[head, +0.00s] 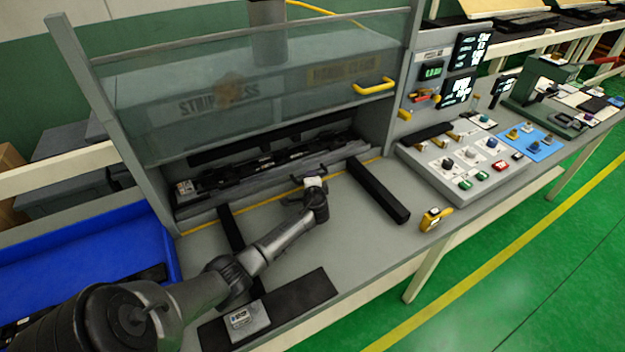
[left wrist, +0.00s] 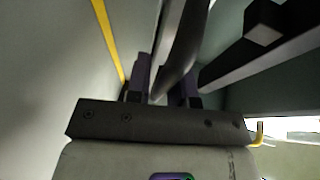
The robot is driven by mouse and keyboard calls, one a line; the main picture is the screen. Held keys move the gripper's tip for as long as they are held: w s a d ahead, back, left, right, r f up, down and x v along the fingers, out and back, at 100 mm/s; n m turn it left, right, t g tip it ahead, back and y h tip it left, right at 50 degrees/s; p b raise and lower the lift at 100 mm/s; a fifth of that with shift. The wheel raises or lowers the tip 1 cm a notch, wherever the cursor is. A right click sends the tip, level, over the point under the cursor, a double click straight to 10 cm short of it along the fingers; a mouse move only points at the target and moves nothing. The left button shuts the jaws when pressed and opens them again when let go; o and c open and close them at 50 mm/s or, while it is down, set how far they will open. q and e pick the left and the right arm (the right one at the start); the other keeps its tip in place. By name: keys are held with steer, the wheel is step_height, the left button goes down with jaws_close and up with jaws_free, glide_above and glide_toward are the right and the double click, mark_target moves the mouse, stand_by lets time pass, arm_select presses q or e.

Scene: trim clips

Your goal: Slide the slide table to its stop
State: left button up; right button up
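The slide table (head: 252,187) is a long grey plate at the back of the bench, under the press. Dark strip parts lie along it. My left gripper (head: 311,175) is at its front edge, right of the middle, beside a dark bar that looks like a handle. In the left wrist view a dark curved bar (left wrist: 182,48) runs between the two fingers of my left gripper (left wrist: 165,82). Whether the fingers press on the bar cannot be told. My right gripper is not in view.
Two black rails, a left one (head: 230,230) and a right one (head: 378,190), cross the bench in front of the table. A clear guard (head: 300,70) with a yellow handle (head: 374,87) is above. A yellow tape measure (head: 432,220) and a control panel (head: 465,165) are at right.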

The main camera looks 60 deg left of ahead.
arm_select(q)
steer(key=o, duration=0.3)
steer(key=shift+a+r, duration=0.1)
steer(key=shift+a, duration=0.05)
steer(key=shift+s+d+r+p, duration=0.15)
steer(key=shift+d+r+p, duration=0.2)
steer(key=shift+d+p, duration=0.3)
steer(key=p+v, duration=0.6)
steer(key=v, duration=0.5)
steer(key=shift+s+d+f+p, duration=0.15)
steer(key=shift+p, duration=0.15)
steer(key=shift+s+d, duration=0.3)
steer(key=shift+d, duration=0.3)
